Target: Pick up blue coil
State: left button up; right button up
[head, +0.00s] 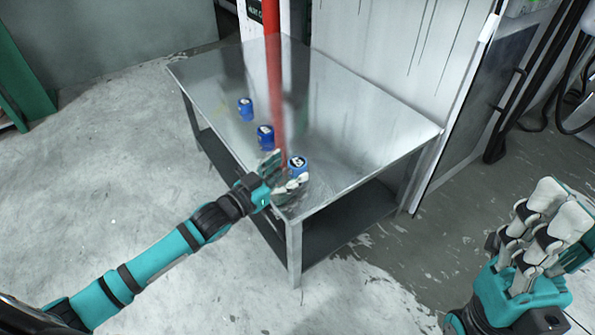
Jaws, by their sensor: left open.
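Three blue coils stand on a shiny metal table (345,100). The nearest blue coil (298,164) is close to the table's front corner. The middle blue coil (265,136) and the far blue coil (245,108) are further back along the left edge. My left gripper (283,176) is open at the near coil, its fingers just left of and in front of it, hiding its lower part. I cannot tell whether they touch it. My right gripper (545,235) is at the lower right, away from the table; its fingers look bent and I cannot tell whether it is shut.
A red post (272,45) rises at the table's back edge, with a blurred red streak below it on the tabletop. A pale panel (385,50) stands behind the table. The tabletop's right side is bare. Concrete floor is open at the left.

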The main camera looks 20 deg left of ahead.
pick_arm(q)
jog(key=shift+x, duration=0.95)
jog(key=c, duration=1.2)
jog(key=shift+r, duration=0.1)
